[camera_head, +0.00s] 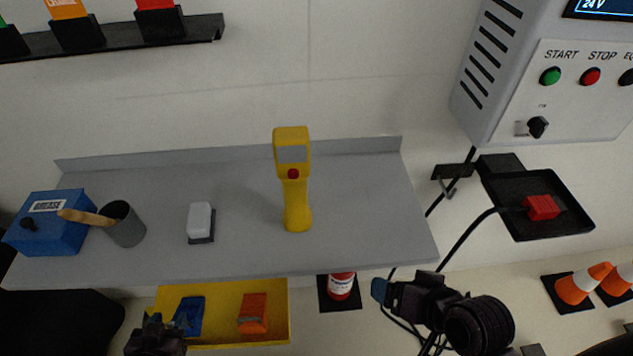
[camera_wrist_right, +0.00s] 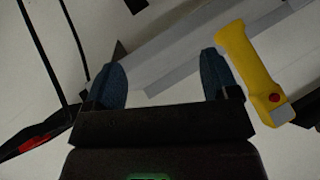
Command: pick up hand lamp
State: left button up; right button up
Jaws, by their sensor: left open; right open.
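The hand lamp (camera_head: 297,205) is yellow with a red button and a grey window in its head. It stands upright on the grey shelf (camera_head: 360,220), right of the middle. In the right wrist view the lamp (camera_wrist_right: 245,60) lies slantwise, right of the fingers. My right gripper (camera_head: 379,290) is in front of the shelf's front edge, below and right of the lamp. In the right wrist view its blue fingers (camera_wrist_right: 163,82) are apart with nothing between them. My left gripper (camera_head: 156,322) is open at the bottom edge, partly cut off, over the yellow tray, away from the lamp.
On the shelf are a blue grease box (camera_head: 50,238), a grey cup (camera_head: 126,232) with a wooden handle, and a white-topped brush or block (camera_head: 199,218). Below are a yellow tray (camera_head: 275,310) and a red canister (camera_head: 341,286). A control box (camera_head: 505,120) and black tray (camera_head: 525,222) are right.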

jog(key=w+a+r+m+t+y, duration=0.25)
jog(key=a+r+m+t, duration=0.35)
jog(key=m, duration=0.3)
jog(key=w+a+r+m+t+y, duration=0.2)
jog(key=w+a+r+m+t, duration=0.3)
jog(key=a+m, duration=0.45)
jog(key=m+g+h, duration=0.1)
jog(key=m+h, duration=0.7)
jog(key=m, duration=0.8)
send_near(295, 199)
jog(key=shift+w+d+r+p, duration=0.1)
jog(key=shift+w+p, duration=0.4)
jog(key=shift+w, duration=3)
jog(key=w, duration=0.3)
jog(key=shift+a+p, duration=0.25)
jog(key=shift+p, duration=0.05)
jog(key=shift+w, duration=0.8)
